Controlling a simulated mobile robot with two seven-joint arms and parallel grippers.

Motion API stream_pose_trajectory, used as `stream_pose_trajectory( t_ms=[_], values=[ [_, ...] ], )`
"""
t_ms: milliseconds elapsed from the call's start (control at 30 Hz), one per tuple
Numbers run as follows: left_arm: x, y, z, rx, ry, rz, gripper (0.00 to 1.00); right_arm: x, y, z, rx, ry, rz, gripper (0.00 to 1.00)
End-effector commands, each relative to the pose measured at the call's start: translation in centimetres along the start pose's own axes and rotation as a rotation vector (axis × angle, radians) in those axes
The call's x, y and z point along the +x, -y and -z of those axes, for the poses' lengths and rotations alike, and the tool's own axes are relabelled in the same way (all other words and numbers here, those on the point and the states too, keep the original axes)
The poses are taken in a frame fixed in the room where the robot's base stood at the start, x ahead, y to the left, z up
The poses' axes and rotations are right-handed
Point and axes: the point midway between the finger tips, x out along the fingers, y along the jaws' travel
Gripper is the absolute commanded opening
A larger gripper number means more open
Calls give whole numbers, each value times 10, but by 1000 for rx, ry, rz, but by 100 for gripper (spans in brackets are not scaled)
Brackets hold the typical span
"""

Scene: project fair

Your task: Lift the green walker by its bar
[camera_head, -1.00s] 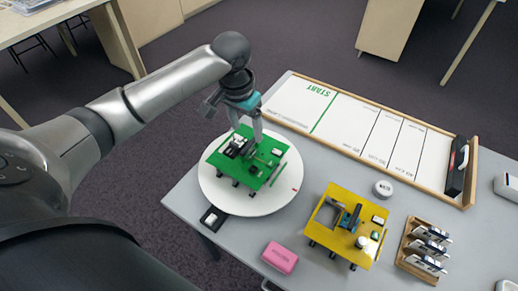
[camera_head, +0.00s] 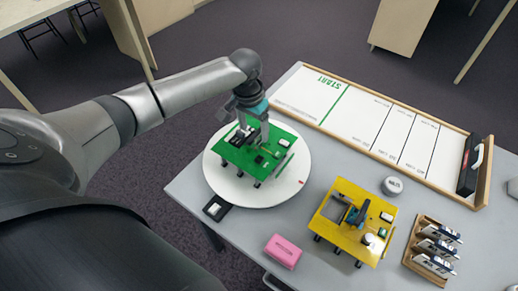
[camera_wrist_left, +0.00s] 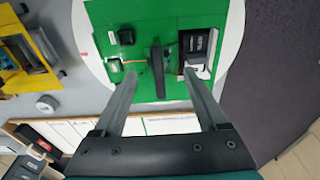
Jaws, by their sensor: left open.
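The green walker (camera_head: 284,138) is a flat green plate on short dark legs with small parts on top. It stands on a round white turntable (camera_head: 302,170). My left gripper (camera_head: 251,138) points down over the middle of the plate, its fingers hiding part of it. My right gripper is not in view.
A yellow walker (camera_head: 336,234) stands to the right on the grey table. A pink block (camera_head: 282,251) and a wooden rack (camera_head: 413,262) lie near the front. A small round white device (camera_head: 392,186) and the white START track (camera_head: 360,122) lie beyond.

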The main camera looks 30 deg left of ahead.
Motion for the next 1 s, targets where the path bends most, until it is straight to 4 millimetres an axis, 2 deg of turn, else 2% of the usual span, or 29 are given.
stream_pose_trajectory(
  t_ms=[33, 233, 567, 1000],
  values=[
    [10, -1, 1, -1, 3, -1, 75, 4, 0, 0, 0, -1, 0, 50],
    [36, 0, 2, 1, 3, 1, 75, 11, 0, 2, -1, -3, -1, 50],
    [41, 0, 3, 2, 0, 1, 74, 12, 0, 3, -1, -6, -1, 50],
    [40, 0, 3, 1, 0, 1, 24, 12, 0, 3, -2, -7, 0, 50]
  ],
)
